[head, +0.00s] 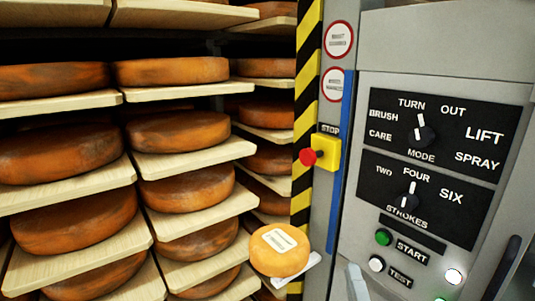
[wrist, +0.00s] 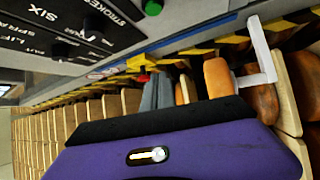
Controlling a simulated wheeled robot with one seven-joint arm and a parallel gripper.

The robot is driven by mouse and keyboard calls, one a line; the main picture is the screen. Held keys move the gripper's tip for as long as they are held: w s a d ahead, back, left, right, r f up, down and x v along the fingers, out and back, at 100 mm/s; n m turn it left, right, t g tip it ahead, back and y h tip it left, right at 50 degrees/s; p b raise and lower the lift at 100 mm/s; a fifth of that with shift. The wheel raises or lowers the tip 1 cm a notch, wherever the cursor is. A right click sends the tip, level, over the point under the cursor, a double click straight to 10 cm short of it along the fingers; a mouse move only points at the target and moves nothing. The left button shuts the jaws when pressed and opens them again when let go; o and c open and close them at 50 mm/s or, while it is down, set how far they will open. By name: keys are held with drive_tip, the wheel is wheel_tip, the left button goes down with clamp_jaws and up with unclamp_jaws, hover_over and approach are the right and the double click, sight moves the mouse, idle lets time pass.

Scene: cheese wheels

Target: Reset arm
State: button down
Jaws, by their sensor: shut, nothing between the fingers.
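My gripper (wrist: 158,78) shows in the wrist view as two grey fingers close together beyond a purple and black body. It is shut and holds nothing. A pale grey piece at the bottom of the head view may be part of it, but I cannot tell. The control panel (head: 400,235) of the machine stands right in the head view. Its mode knob (head: 425,136) points up towards TURN and its strokes knob (head: 410,199) points towards FOUR. Below are a green START button (head: 384,237) and a white TEST button (head: 377,263).
Brown cheese wheels (head: 185,132) lie on wooden shelves (head: 205,155) at left. A small orange cheese (head: 280,251) with a label sits on a pale bracket (head: 305,270). A red stop button (head: 307,157) sticks out of a yellow box (head: 326,154) beside the black-and-yellow striped post (head: 302,205).

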drive_tip(key=s+d+f+m+g, duration=0.1)
drive_tip(key=s+f+m, duration=0.3)
drive_tip(key=s, duration=0.8)
drive_tip(key=s+d+f+m+g, duration=0.1)
drive_tip(key=s+f+m+g, duration=0.2)
drive_tip(key=s, duration=0.9)
drive_tip(key=s+d+f+m+g, duration=0.1)
drive_tip(key=s+f+m, duration=0.5)
drive_tip(key=s, duration=0.7)
drive_tip(key=m+g, duration=0.1)
drive_tip(key=m, duration=0.1)
drive_tip(key=shift+d+m, duration=0.4)
drive_tip(key=shift+s, duration=0.1)
idle(3.6)
